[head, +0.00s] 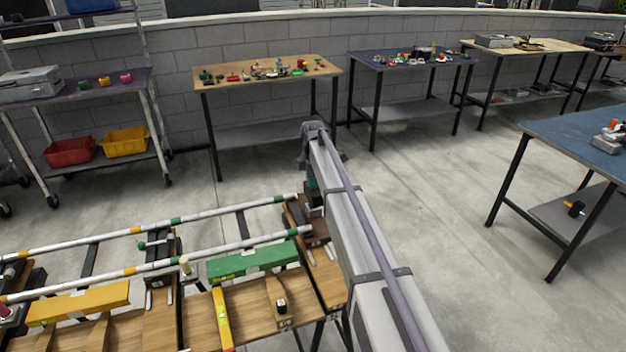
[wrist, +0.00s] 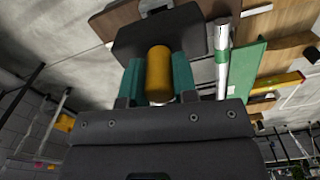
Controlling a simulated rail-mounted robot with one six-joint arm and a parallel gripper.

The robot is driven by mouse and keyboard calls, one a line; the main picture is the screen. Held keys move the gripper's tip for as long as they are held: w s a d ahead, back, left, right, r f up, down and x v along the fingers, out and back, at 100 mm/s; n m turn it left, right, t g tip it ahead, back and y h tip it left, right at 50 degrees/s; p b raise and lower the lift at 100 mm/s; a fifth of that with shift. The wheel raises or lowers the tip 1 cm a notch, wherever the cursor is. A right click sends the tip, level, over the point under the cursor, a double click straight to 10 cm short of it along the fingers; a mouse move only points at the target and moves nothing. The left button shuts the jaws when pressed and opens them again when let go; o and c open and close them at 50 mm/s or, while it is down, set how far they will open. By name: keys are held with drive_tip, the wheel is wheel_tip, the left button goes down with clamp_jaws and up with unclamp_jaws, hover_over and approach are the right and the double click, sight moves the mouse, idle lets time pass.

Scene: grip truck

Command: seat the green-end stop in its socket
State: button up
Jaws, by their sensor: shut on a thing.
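My gripper (wrist: 157,88) shows in the wrist view with its two teal fingers shut on the yellow cylinder of a stop (wrist: 158,68). A dark block sits just beyond the cylinder and looks joined to it. In the head view my gripper (head: 313,190) is at the right, green-banded end of the rails, largely hidden by my own arm. The held stop cannot be made out there. The near rail (head: 215,246) and far rail (head: 190,218) end beside a dark wooden support (head: 318,262). The socket is not clearly visible, and I cannot tell whether the stop touches it.
A green block (head: 253,262), a yellow block (head: 80,303) and a yellow level (head: 222,320) lie on the wooden bench (head: 250,305). A small post (head: 185,266) stands near the rails.

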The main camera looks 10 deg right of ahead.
drive_tip(key=shift+f+b, duration=1.2)
drive_tip(key=shift+f, duration=0.2)
drive_tip(key=o, duration=1.1)
drive_tip(key=shift+c, duration=0.2)
wheel_tip(320, 180, up, 11)
drive_tip(key=p, duration=1.1)
drive_tip(key=shift+f, duration=0.1)
